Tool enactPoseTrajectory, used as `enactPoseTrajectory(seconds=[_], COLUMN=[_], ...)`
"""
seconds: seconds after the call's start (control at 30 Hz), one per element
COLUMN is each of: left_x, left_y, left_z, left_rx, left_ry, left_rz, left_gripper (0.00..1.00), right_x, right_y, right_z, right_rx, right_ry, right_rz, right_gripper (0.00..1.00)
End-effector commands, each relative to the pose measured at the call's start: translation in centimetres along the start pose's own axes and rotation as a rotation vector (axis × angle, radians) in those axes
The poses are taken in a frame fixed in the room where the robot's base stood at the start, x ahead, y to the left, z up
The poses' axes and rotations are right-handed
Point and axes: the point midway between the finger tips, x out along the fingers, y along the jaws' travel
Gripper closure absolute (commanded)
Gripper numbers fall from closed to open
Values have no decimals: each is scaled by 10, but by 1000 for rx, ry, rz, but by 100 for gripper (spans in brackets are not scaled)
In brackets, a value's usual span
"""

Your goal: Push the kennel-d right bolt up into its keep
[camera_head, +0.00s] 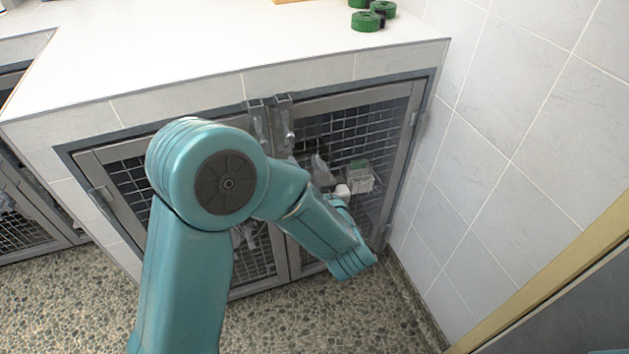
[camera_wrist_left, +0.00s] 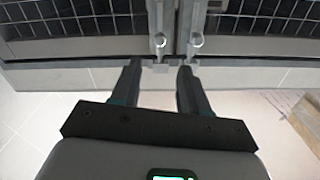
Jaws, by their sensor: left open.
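The kennel pair under the counter has two grey bolts side by side at its middle top. The right bolt (camera_head: 284,130) has a small pale knob; the left bolt (camera_head: 259,122) is partly behind my arm. The left wrist view is upside down, so the right bolt (camera_wrist_left: 158,38) shows on the left there and the other bolt (camera_wrist_left: 196,38) on the right. The grey keeps (camera_wrist_left: 165,66) sit on the frame rail, partly between the fingers. My left gripper (camera_wrist_left: 160,80) is open and empty, apart from both knobs.
A white counter (camera_head: 190,50) with green rolls (camera_head: 366,20) is above the kennels. A tiled wall (camera_head: 500,130) closes the right side. Behind the right door's mesh is a pale item (camera_head: 360,180). The pebbled floor (camera_head: 320,320) in front looks clear.

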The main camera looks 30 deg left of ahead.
Motion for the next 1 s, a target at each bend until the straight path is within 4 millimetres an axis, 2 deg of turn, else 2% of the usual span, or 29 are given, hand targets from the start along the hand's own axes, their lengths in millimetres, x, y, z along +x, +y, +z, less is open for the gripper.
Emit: enactPoseTrajectory(seconds=[0.1,0.33,0.87,0.93,1.0], left_x=[-26,-50,-51,-46,-33], left_y=[1,0,0,-5,-15], left_z=[0,0,0,4,22], left_rx=[1,1,0,7,41], left_ry=[2,1,0,-9,-36], left_rz=[5,0,-2,-19,-59], left_gripper=[55,55,55,55,55], right_x=[0,-1,-1,0,0], right_y=[0,0,0,0,0], right_z=[0,0,0,0,0], right_rx=[0,0,0,0,0], right_ry=[0,0,0,0,0], right_rz=[0,0,0,0,0], right_gripper=[100,100,100,100,100])
